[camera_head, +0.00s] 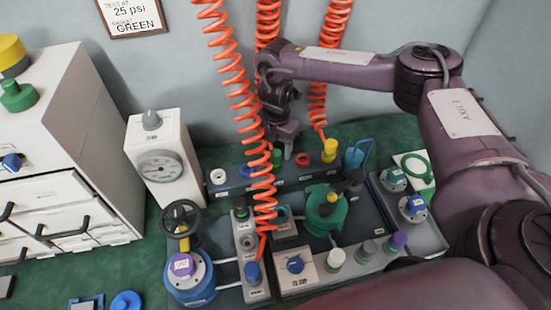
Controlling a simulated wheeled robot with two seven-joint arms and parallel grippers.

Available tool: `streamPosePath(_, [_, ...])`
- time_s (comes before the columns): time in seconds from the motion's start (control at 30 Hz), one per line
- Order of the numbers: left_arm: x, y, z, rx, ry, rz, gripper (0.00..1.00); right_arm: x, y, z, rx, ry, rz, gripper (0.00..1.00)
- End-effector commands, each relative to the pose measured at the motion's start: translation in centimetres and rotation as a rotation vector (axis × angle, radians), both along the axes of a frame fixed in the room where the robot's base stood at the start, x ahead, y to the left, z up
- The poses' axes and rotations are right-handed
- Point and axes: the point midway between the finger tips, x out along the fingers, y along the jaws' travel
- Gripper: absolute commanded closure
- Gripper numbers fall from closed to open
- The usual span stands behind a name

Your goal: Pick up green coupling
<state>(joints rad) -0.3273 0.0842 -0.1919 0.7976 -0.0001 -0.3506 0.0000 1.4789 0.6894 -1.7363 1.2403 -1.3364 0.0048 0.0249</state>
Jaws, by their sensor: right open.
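A small green coupling (276,157) stands in the grey rack at the back of the bench, between the blue and red ones and partly hidden by an orange coiled hose. My right gripper (285,141) points down just above and beside it, at the rack. It is open, though its fingers are small and partly hidden behind the hose. I cannot tell whether it touches the coupling. My left gripper is not in view.
Orange coiled hoses (233,70) hang close to my right gripper. The rack also holds a red coupling (302,160) and a yellow one (330,146). A white gauge box (143,134) stands left. A green pump-like unit (325,212) and valves fill the front. A white cabinet (75,130) is far left.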

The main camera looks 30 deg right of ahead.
Motion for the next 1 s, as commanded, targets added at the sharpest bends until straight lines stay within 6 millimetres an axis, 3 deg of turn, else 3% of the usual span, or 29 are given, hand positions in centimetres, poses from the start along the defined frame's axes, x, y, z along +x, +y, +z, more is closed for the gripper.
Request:
streamPosePath(0.2, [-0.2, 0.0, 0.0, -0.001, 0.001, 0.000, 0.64, -0.1, 0.2, -2.5, 0.000, 0.001, -0.001, 0.42])
streamPosePath(0.47, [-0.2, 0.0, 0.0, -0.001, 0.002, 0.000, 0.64, 0.0, 0.1, -2.7, 0.000, 0.000, -0.001, 0.44])
streamPosePath(0.83, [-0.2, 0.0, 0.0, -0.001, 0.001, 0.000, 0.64, 0.0, 0.1, -2.7, 0.000, 0.000, -0.001, 0.92])
streamPosePath(1.0, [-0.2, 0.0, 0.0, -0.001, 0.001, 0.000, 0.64, 0.0, 0.1, -2.7, 0.000, 0.000, -0.001, 0.93])
